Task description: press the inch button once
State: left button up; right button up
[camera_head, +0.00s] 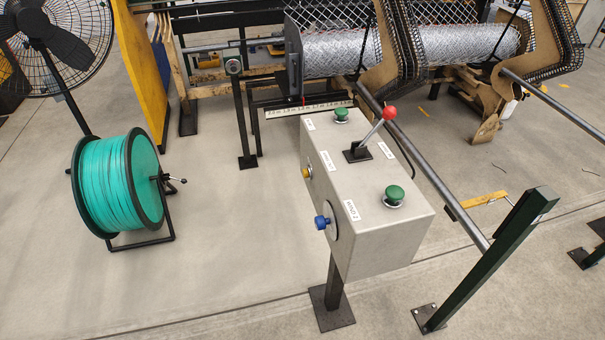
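A grey control box (365,225) stands on a dark post in the middle of the view. Its top carries a green mushroom button (341,114) at the far end and a second green mushroom button (394,194) at the near end. A lever with a red knob (389,113) stands between them. The left side face has a small yellow button (307,172) and a blue knob (322,222) on a round plate. White labels lie beside the controls; I cannot read which one says inch. Neither of my grippers is in view.
A reel of turquoise wire (113,185) stands left on the floor, with a fan (58,35) behind it. The weaving machine with rolled mesh (340,50) is at the back. A rail (430,165) and dark green post (490,260) bound the box's right.

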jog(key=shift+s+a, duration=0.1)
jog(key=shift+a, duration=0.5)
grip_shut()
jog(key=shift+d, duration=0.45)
